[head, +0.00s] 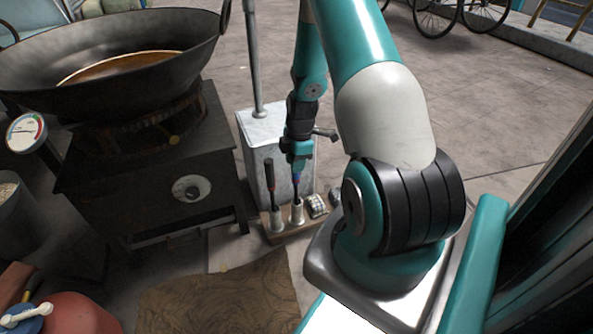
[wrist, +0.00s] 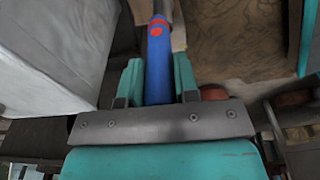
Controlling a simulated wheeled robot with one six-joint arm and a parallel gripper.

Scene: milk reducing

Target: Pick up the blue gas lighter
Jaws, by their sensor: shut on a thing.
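The blue gas lighter (wrist: 158,72) has a blue handle with red marks and a grey rod. My gripper (wrist: 160,84) is shut on its handle, with one teal finger on each side. In the head view my gripper (head: 297,160) points down above a small wooden stand, and a bit of the lighter (head: 297,179) shows below it. The lighter stands about upright, with its lower end at a white holder (head: 297,213). I cannot tell whether the tip is inside the holder or just above it.
A second tool with a dark and red handle (head: 270,178) stands in another white holder at left. A white-grey block with a pole (head: 262,145) is close behind. A black stove (head: 150,190) with a large pan (head: 110,60) stands to the left.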

